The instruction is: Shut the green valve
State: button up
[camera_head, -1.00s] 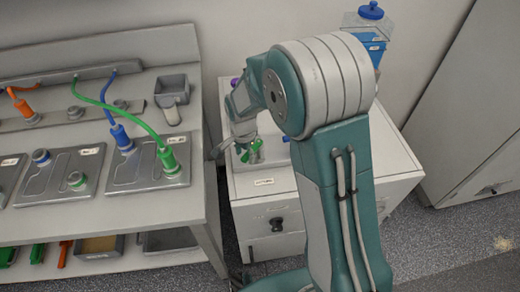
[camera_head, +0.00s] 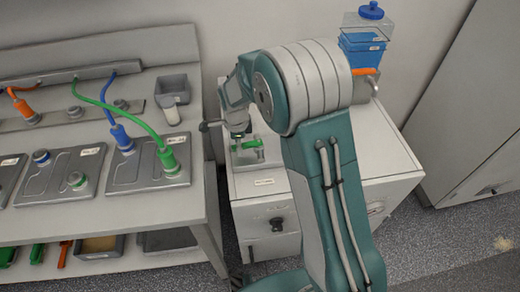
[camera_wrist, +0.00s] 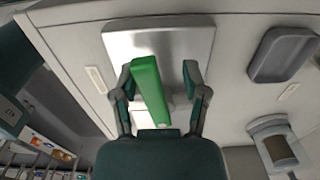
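The green valve's handle (camera_head: 247,145) is on a flat metal plate (camera_head: 243,160) on top of the white cabinet. In the head view it lies roughly sideways. In the wrist view the green handle (camera_wrist: 151,92) is a long bar, standing between the two fingers over the shiny plate (camera_wrist: 190,40). My gripper (camera_wrist: 158,75) is open, with one finger on each side of the bar. The left finger is close to the bar; a clear gap shows at the right finger. I cannot tell whether the left one touches. In the head view my gripper (camera_head: 238,133) is just above the valve.
The white cabinet (camera_head: 265,215) has a drawer with a dark knob. A blue container (camera_head: 365,47) and an orange handle (camera_head: 365,72) are behind my arm. The bench (camera_head: 120,205) at left carries plates, cables and a grey bin (camera_head: 172,85). A grey tray (camera_wrist: 283,55) shows at right.

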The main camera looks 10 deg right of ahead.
jog(key=c, duration=0.3)
jog(key=shift+c, duration=0.2)
jog(key=shift+w, duration=0.2)
jog(key=shift+o, duration=1.2)
jog(key=shift+r, duration=0.1)
notch_tip(320, 180, up, 8)
jog(key=shift+w, duration=0.2)
